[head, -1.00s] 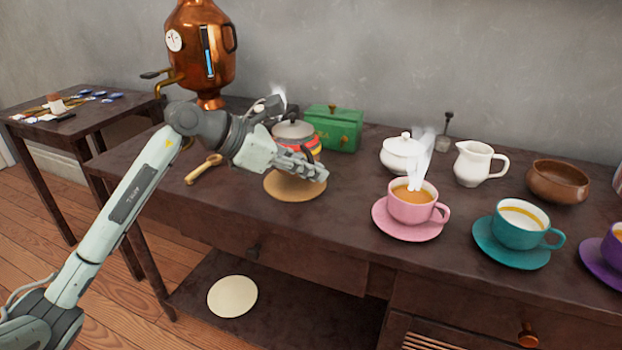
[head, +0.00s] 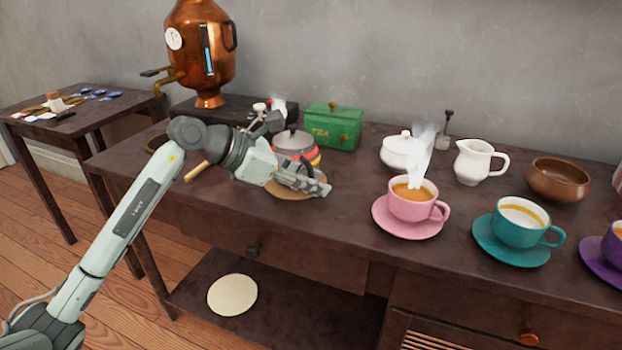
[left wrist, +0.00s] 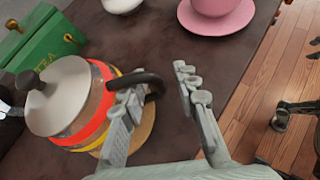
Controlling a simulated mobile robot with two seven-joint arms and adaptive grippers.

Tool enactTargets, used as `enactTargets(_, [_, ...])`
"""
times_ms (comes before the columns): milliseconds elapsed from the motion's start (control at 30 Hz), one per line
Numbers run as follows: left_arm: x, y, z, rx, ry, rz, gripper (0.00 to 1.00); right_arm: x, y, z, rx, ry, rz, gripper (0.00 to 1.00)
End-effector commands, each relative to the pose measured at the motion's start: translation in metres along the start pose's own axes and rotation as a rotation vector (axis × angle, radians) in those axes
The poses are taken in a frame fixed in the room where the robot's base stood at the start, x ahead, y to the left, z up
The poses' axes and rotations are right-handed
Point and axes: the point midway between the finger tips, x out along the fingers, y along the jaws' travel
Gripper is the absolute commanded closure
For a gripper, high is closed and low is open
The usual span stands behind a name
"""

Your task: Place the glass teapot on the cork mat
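A round-bellied teapot (head: 293,141) with red, orange and yellow bands, a grey lid and a dark handle stands on the table; its body does not look clear. It also shows in the left wrist view (left wrist: 68,100), where its handle (left wrist: 152,82) points toward my fingers. The tan cork mat (head: 290,193) lies at its near side, partly hidden by my left gripper; I cannot tell how far the pot overlaps it. My left gripper (left wrist: 160,105) is open, its fingers apart, one finger overlapping the handle in view. No grip on it shows. My right gripper is not in view.
A green tea box (head: 333,128) stands behind the teapot. A pink cup (head: 412,205) steams to the right, with a white sugar bowl (head: 400,152) behind it. A copper samovar (head: 196,50) stands back left. A pale disc (head: 232,295) lies on the lower shelf.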

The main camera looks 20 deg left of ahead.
Motion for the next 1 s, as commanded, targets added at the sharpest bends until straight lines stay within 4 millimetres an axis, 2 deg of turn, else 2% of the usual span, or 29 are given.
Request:
enactTargets(233, [-0.002, 0.0, 0.004, 0.0, -0.001, 0.0, 0.7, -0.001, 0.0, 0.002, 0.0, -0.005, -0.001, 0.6])
enactTargets(267, [-0.005, 0.001, 0.002, 0.0, 0.0, 0.002, 0.7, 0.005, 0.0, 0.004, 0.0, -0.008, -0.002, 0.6])
enactTargets(467, [-0.043, 0.002, 0.0, 0.002, 0.004, 0.005, 0.7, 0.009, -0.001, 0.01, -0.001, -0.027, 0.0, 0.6])
enactTargets(700, [-0.092, 0.0, 0.0, 0.001, 0.003, 0.003, 0.7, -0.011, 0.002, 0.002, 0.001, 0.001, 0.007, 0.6])
enactTargets(833, [-0.11, 0.001, 0.001, 0.0, 0.001, 0.002, 0.7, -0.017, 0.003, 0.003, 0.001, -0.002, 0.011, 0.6])
enactTargets(1000, [-0.12, 0.0, 0.001, -0.001, 0.0, -0.001, 0.7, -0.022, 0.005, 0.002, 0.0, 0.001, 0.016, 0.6])
